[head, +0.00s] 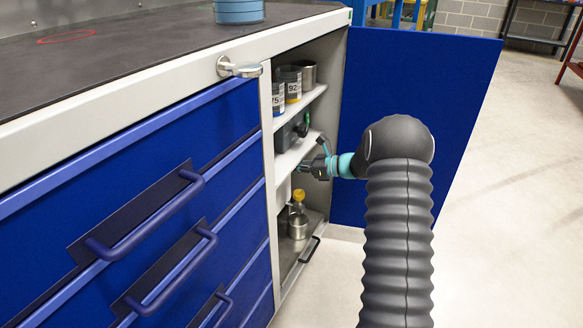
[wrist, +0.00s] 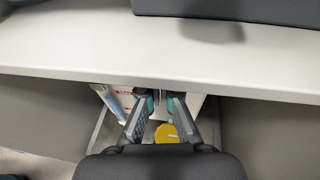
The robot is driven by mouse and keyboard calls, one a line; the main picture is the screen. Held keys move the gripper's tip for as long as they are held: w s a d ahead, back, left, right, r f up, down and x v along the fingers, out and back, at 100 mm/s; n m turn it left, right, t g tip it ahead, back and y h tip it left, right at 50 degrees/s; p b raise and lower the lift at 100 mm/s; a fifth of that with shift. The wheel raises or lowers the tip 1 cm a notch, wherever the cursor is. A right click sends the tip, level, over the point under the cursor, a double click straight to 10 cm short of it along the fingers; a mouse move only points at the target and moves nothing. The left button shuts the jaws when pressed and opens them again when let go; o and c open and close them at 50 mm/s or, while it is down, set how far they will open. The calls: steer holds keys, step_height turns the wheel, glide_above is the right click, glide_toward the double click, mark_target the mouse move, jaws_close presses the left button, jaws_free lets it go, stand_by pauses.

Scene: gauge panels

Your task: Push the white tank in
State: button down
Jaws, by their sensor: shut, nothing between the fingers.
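My gripper (head: 318,167) reaches into the open cabinet at the level of the middle shelf, fingers shut with nothing held. In the wrist view its fingertips (wrist: 160,97) are just below the front edge of a shelf. A white body with red marks, which looks like the white tank (wrist: 122,95), is behind the fingers under that shelf. In the head view a white strip, likely the same tank (head: 284,193), shows at the left of the lower compartment, mostly hidden by the cabinet frame. I cannot tell whether the fingertips touch it.
The shelf (wrist: 60,50) runs just above my fingers, with a dark box (wrist: 230,12) on it. The blue door (head: 420,75) is open to the right, behind my arm. Blue drawers (head: 110,165) are left.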

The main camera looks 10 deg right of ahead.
steer(key=p+v, duration=0.2)
steer(key=v, duration=1.1)
steer(key=s+a+f+m+t+p, duration=0.25)
steer(key=s+a+f+p, duration=0.2)
steer(key=f+p, duration=0.35)
steer(key=w+a+t, duration=0.1)
steer(key=w+a, duration=0.7)
steer(key=a, duration=0.2)
steer(key=shift+w+n+y, duration=0.2)
steer(key=shift+n+y, duration=0.1)
steer(key=shift+n, duration=0.05)
steer(key=shift+f, duration=0.1)
